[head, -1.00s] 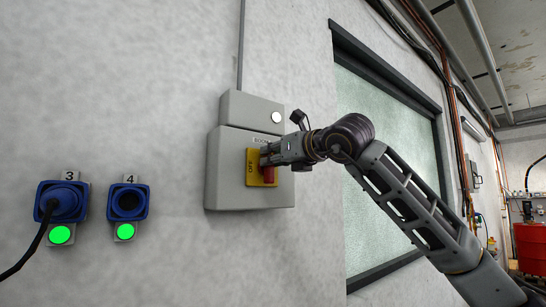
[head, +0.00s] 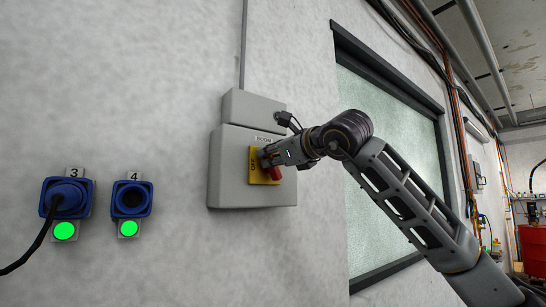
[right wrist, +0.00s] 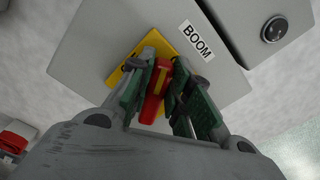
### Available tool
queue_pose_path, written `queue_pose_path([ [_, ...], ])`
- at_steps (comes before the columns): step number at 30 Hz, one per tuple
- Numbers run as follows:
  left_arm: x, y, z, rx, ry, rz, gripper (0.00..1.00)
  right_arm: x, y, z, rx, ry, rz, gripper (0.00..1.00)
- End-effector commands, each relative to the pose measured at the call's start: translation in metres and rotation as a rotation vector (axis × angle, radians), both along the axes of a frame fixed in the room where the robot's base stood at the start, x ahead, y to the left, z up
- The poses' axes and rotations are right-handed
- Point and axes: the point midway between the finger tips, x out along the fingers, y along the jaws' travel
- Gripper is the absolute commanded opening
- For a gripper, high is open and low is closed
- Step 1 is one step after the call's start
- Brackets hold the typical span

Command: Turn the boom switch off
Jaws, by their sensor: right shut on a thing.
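The boom switch is a grey box (head: 232,185) on the wall, with a yellow plate (head: 255,177) marked OFF and a red handle (head: 276,174). In the head view the handle's lower end leans to the right. My right gripper (head: 265,158) is at the plate and covers part of it and of the handle. In the right wrist view the fingers (right wrist: 163,92) are shut on the red handle (right wrist: 152,106), one on each side. The BOOM label (right wrist: 197,40) shows beside the yellow plate (right wrist: 157,43). My left gripper is not in view.
Two blue sockets, 3 (head: 66,199) and 4 (head: 131,199), with green lights below, are on the wall to the left. A cable is plugged into socket 3. A dark-framed window (head: 385,190) is to the right, behind my right arm.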

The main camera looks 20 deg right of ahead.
Motion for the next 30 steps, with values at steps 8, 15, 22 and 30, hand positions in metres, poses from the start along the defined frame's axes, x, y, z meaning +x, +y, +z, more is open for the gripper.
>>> queue_pose_path([
  [8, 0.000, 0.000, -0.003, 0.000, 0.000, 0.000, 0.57, -0.002, 0.005, -0.004, -0.207, -0.076, 0.001, 0.00],
  [15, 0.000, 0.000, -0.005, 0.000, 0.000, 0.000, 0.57, -0.004, 0.009, -0.007, -0.391, -0.144, 0.001, 0.00],
  [22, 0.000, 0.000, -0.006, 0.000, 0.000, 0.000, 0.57, -0.004, 0.011, -0.011, -0.568, -0.207, 0.001, 0.00],
  [30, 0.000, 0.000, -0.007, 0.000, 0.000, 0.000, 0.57, -0.005, 0.013, -0.017, -0.773, -0.282, 0.002, 0.00],
])
